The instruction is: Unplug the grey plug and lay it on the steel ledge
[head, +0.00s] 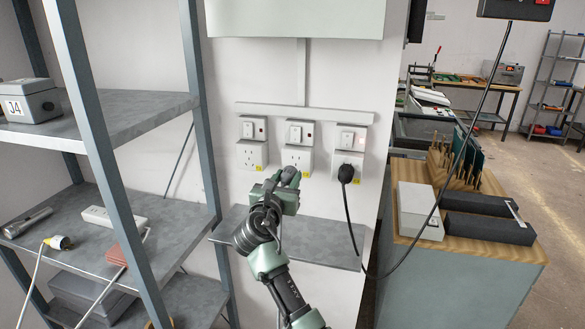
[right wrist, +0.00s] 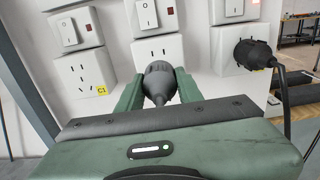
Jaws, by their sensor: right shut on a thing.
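My right gripper (head: 288,178) is just below and in front of the middle socket (head: 297,160). In the right wrist view, its green fingers (right wrist: 158,90) are shut on the dark grey plug (right wrist: 159,76). The plug's front end covers the lower part of the middle socket (right wrist: 150,50), while upper slots show above it. I cannot tell whether its pins are in the socket. The steel ledge (head: 325,249) runs along the wall below the sockets and looks bare. My left gripper is not in view.
A black plug (head: 346,173) sits in the right socket, its cable (head: 352,225) hanging past the ledge's right side. The left socket (head: 252,155) is empty. A metal shelf rack (head: 95,130) stands left; a wood-topped bench (head: 440,250) stands right.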

